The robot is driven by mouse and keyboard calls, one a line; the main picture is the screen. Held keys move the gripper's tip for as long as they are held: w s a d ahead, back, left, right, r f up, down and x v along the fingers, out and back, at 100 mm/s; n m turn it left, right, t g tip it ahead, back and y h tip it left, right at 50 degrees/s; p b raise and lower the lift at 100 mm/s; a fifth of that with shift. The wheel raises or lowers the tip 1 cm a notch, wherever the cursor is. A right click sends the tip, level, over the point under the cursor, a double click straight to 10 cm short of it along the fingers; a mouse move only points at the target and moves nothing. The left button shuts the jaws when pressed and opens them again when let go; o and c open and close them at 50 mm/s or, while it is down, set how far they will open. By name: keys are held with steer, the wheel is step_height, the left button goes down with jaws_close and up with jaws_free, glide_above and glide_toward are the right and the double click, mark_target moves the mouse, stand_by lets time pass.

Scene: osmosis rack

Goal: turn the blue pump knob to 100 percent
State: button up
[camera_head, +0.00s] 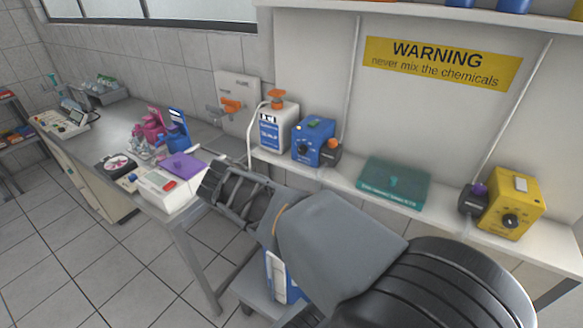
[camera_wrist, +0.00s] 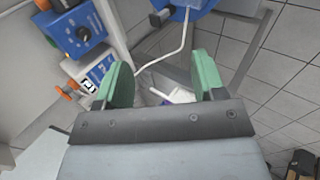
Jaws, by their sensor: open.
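The blue pump (camera_head: 314,141) stands on the white shelf, between a white canister and a teal box. Its dark round knob (camera_head: 303,148) is on the front face. In the wrist view the blue pump (camera_wrist: 72,32) is at the upper left, with the knob (camera_wrist: 83,33) in sight. My gripper (camera_wrist: 163,80) has its two green fingers spread apart with nothing between them. It is apart from the pump, which lies beyond the left finger. The knob's percentage setting is too small to read.
A white canister with an orange cap (camera_head: 277,125) stands left of the pump. A teal box (camera_head: 395,184) and a yellow pump (camera_head: 510,205) are to the right. A thin white tube (camera_wrist: 178,50) crosses the wrist view. The lab bench (camera_head: 190,222) is at left.

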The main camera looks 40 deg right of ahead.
steer(key=w+d+f+n+h+b, duration=0.45)
steer(key=d+h+b, duration=0.2)
steer(key=d, duration=0.35)
steer(key=n+t+h+b, duration=0.2)
steer(key=n+h+b, duration=0.2)
steer(key=n, duration=0.1)
glide_toward(301, 151)
steer(key=p+x, duration=0.1)
steer(key=x, duration=0.8)
steer(key=shift+d, duration=0.1)
steer(key=shift+c, duration=0.3)
steer(key=c, duration=0.9)
steer(key=shift+o, duration=0.2)
steer(key=shift+f, duration=0.1)
